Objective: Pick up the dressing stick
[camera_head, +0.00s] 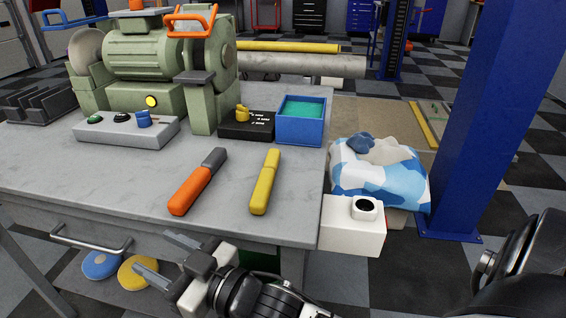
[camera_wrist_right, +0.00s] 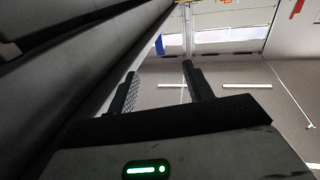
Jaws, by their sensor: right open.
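Two stick-like tools lie on the grey workbench (camera_head: 110,185). One has an orange handle and a dark grey end (camera_head: 195,183); the other is a plain yellow stick (camera_head: 265,182) to its right. I cannot tell for certain which is the dressing stick. My right gripper (camera_head: 150,254) is in front of the bench's front edge, below and nearer than both tools, with its fingers apart and pointing left. In the right wrist view its two dark fingers (camera_wrist_right: 160,74) are spread with nothing between them. My left gripper is not in view.
A green bench grinder (camera_head: 145,58) stands at the back of the bench. A grey switch box (camera_head: 125,130) and a blue box (camera_head: 302,128) stand behind the tools. A blue post (camera_head: 497,110) rises at right. The bench front has a drawer handle (camera_head: 90,245).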

